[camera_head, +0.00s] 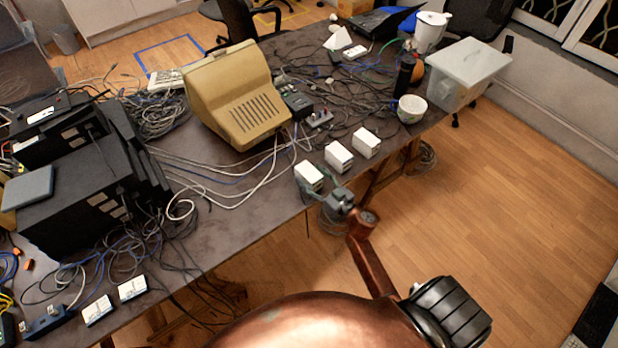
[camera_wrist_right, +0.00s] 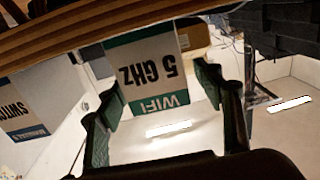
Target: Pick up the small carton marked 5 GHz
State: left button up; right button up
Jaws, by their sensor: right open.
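The small carton marked 5 GHz (camera_wrist_right: 152,70) appears upside down in the right wrist view, white with green bands and the word WIFI. In the head view it is the leftmost white carton (camera_head: 308,174) of a row at the table's front edge. My right gripper (camera_head: 319,186) is at its near side. In the right wrist view the open fingers of the right gripper (camera_wrist_right: 157,92) stand on either side of the carton, with no clear grip on it. My left gripper is not in view.
A carton marked SWITCH (camera_wrist_right: 27,103) stands close beside it. In the head view these neighbours are two white cartons (camera_head: 338,157) (camera_head: 366,142). A beige monitor (camera_head: 237,97) and loose cables lie behind. Floor is open in front of the table (camera_head: 235,222).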

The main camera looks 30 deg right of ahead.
jog(key=shift+w, duration=0.8)
jog(key=shift+a, duration=0.1)
jog(key=shift+c, duration=0.3)
jog(key=c, duration=1.3)
